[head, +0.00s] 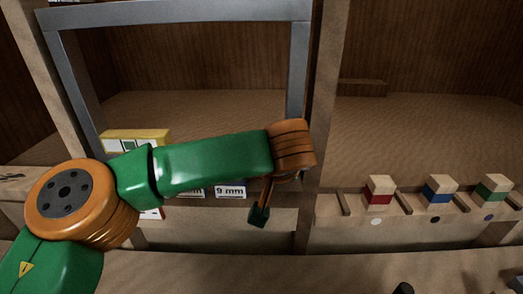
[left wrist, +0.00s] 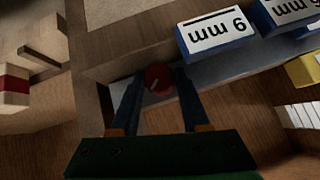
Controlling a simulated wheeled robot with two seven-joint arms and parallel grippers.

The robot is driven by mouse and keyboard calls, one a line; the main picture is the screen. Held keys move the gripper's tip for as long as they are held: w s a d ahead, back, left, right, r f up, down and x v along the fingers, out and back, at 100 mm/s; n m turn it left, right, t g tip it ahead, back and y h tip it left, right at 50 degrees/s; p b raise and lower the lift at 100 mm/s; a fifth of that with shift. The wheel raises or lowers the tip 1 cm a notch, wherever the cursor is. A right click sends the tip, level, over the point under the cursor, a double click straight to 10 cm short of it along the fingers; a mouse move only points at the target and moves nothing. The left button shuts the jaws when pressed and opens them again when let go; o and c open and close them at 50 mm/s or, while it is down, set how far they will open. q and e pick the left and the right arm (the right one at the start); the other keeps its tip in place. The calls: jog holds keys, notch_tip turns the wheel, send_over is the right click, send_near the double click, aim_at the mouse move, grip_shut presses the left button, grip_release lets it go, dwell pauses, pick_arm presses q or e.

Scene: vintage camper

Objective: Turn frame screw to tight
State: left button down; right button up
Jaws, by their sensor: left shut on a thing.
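The frame screw (left wrist: 157,78), with a round red head and a slot across it, sits between the fingertips of my left gripper (left wrist: 159,86) in the left wrist view. The blue fingers are shut on it from both sides. In the head view, the grey metal frame (head: 180,15) stands upright in front of the shelves. My green and orange left arm crosses it, and the wrist hides part of the frame's right post. The screw cannot be made out in the head view. My right gripper is not in view.
Blocks marked "9 mm" (head: 230,191) lie low behind the frame, close to the fingers in the left wrist view (left wrist: 217,35). A yellow-topped box (head: 135,134) is at the left. Red (head: 379,190), blue (head: 438,190) and green (head: 493,189) banded blocks stand on the right ledge.

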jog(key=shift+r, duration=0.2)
pick_arm(q)
jog(key=shift+c, duration=2)
grip_release()
jog(key=shift+s+d+r+b, duration=0.1)
jog(key=shift+s+r+b, duration=0.25)
jog(key=v, duration=0.6)
jog(key=shift+b, duration=0.4)
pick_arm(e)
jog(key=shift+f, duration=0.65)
